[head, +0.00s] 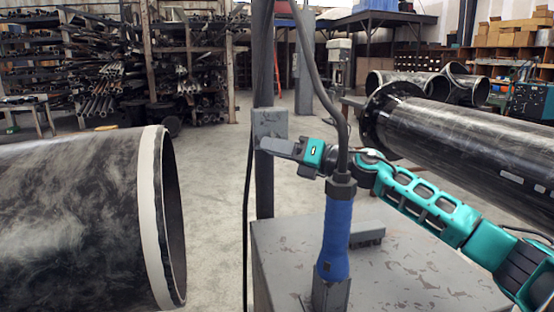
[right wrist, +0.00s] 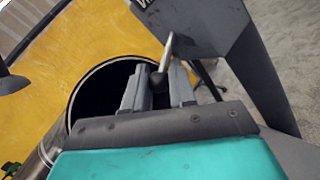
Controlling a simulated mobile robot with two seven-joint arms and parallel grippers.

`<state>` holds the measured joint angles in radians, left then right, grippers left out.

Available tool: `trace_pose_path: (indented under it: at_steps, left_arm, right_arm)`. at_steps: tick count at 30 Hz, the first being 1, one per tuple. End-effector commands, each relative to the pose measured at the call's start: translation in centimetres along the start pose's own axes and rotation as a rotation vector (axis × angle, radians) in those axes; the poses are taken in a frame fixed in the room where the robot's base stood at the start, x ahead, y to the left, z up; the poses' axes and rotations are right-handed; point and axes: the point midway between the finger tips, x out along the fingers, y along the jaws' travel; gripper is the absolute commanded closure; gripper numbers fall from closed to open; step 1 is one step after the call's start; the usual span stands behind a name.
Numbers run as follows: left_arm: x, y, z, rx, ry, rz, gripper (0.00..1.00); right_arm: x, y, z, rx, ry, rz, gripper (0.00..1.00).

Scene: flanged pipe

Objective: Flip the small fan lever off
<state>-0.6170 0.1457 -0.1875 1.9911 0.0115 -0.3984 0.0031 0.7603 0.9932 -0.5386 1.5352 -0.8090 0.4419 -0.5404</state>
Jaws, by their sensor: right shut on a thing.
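The small fan lever shows in the right wrist view as a thin light rod with a dark knob (right wrist: 165,56). My right gripper (right wrist: 158,88) has its fingers on both sides of the knob and is shut on it. In the head view my right gripper (head: 283,149) reaches in from the right to a grey box (head: 269,122) on a dark post. The lever itself is hidden behind the gripper there. I cannot tell the lever's exact position. My left gripper is out of view.
A blue-handled tool with a cable (head: 337,240) stands upright in front of my right arm, above a scuffed grey cabinet top (head: 400,275). A large pipe (head: 70,220) lies at left, a flanged pipe (head: 460,135) at right. Open floor shows between.

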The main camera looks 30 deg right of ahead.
Motion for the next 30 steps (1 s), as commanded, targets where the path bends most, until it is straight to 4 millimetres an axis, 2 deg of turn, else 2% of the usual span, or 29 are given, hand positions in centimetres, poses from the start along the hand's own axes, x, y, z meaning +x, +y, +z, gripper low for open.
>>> trace_pose_path:
  at_steps: [4, 10, 11, 17, 30]
  left_arm:
    - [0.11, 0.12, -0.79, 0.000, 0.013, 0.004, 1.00]
    - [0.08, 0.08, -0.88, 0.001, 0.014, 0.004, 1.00]
    - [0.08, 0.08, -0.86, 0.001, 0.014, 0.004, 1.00]
    - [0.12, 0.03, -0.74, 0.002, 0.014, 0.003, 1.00]
    - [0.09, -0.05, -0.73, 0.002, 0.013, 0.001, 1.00]
  right_arm:
    - [0.00, 0.12, 0.41, -0.016, -0.013, 0.005, 1.00]
    - [-0.01, 0.13, 0.49, -0.016, -0.014, 0.004, 1.00]
    - [-0.01, 0.13, 0.50, -0.016, -0.014, 0.004, 0.74]
    - [-0.01, 0.06, 0.35, -0.013, -0.011, 0.003, 0.55]
    - [-0.01, 0.01, 0.18, -0.008, -0.006, 0.001, 0.53]
